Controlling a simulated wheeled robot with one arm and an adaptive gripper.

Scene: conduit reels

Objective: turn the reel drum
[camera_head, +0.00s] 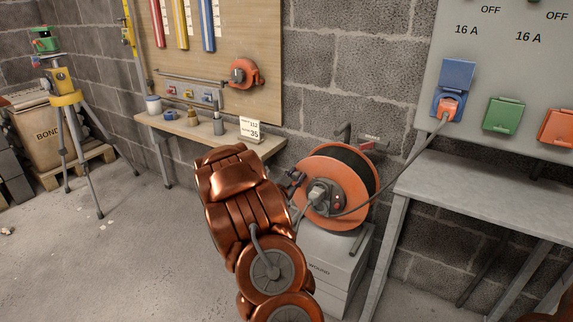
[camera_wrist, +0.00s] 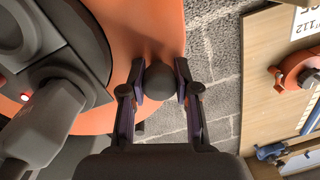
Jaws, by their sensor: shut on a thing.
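The orange reel drum (camera_head: 341,165) with dark cable wound on it stands on a grey box marked WOUND, right of my copper arm. Its orange face (camera_wrist: 135,30) fills the upper left of the wrist view. My gripper (camera_head: 293,183) is at the left edge of the drum face, partly hidden by my arm in the head view. In the wrist view my gripper (camera_wrist: 160,83) is shut on a round dark knob (camera_wrist: 160,82) in front of the orange face. A grey plug (camera_head: 319,193) sits at the drum's hub, and a cable runs from the reel to the wall.
A blue-lidded socket (camera_head: 455,78) holds the orange plug (camera_head: 449,110). A grey bench (camera_head: 470,180) stands close right of the reel. A wooden shelf (camera_head: 190,130) with small bottles is behind left. Open floor lies left of my arm.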

